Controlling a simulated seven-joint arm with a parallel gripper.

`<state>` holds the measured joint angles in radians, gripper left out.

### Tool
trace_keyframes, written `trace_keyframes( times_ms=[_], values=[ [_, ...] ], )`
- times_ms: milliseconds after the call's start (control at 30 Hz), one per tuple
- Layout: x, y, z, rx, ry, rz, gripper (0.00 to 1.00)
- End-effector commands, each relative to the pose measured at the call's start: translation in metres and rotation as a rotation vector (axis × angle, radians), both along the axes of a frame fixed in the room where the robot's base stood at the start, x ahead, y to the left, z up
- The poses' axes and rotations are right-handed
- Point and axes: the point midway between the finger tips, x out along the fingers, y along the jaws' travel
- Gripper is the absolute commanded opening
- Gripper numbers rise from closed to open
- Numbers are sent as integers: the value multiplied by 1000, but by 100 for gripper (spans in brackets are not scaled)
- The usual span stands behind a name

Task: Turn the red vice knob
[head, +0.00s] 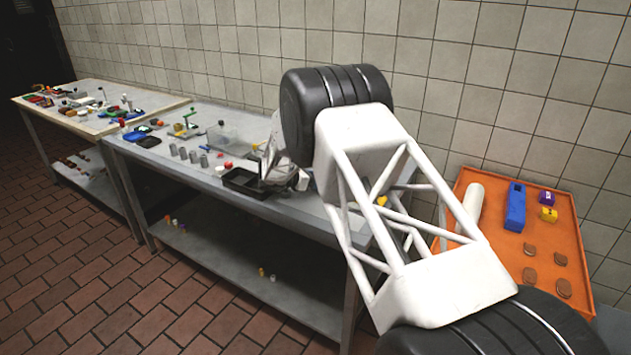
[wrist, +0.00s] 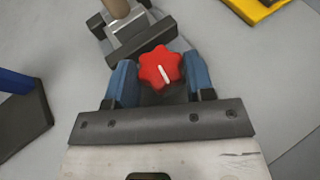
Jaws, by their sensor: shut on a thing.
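The red vice knob (wrist: 152,70) is a star-shaped knob with a short white mark that slants slightly, its lower end to the right. My gripper (wrist: 160,67) has its two blue fingers on the left and right of the knob and is shut on it. The grey metal vice (wrist: 130,42) lies just beyond the knob, with a light brown rod (wrist: 117,9) standing at its jaws. In the head view my arm hides the knob and most of the gripper.
A yellow object (wrist: 255,10) and a dark and blue object (wrist: 25,115) lie either side in the wrist view. The grey table (head: 205,185) holds a black tray (head: 243,183) and several cylinders. An orange tray (head: 487,182) is at right.

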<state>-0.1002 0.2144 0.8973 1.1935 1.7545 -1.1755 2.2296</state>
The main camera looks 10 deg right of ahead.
Motion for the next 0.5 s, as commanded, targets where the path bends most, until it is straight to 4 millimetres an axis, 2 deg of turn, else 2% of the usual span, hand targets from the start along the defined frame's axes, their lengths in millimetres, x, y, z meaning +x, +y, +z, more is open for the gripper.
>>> trace_keyframes(
  times_ms=[200, 500],
  values=[
    [2, 1, 1, 0, -2, -79, 25],
    [3, 0, 2, 0, -3, -106, 25]
  ],
)
